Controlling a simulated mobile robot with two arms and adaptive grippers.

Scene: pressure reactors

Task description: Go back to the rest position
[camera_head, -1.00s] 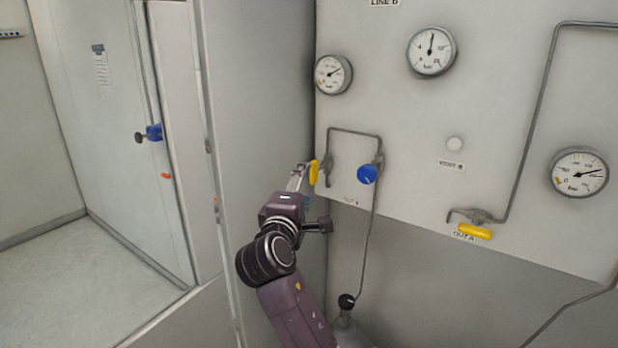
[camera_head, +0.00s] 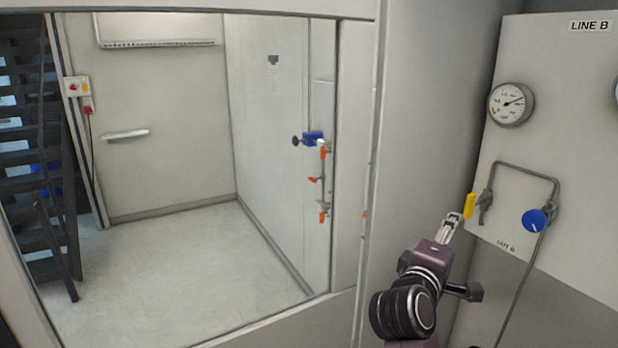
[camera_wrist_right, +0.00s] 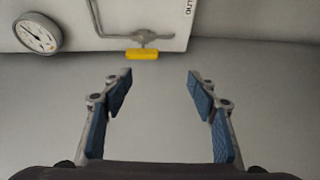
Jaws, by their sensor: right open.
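My right gripper (camera_head: 455,222) is in the head view at lower right, beside the left edge of the LINE B panel. Its fingertips appear close to a vertical yellow valve handle (camera_head: 469,206). In the right wrist view the gripper (camera_wrist_right: 158,85) has its two blue-padded fingers spread wide with nothing between them. The yellow handle (camera_wrist_right: 142,54) shows there beyond the fingertips, apart from them. My left gripper is not in view.
The panel (camera_head: 520,90) carries a gauge (camera_head: 511,104), bent piping and a blue knob (camera_head: 535,220). A pale wall (camera_head: 425,110) stands left of it. Further left, a framed opening shows a room with free floor (camera_head: 170,270).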

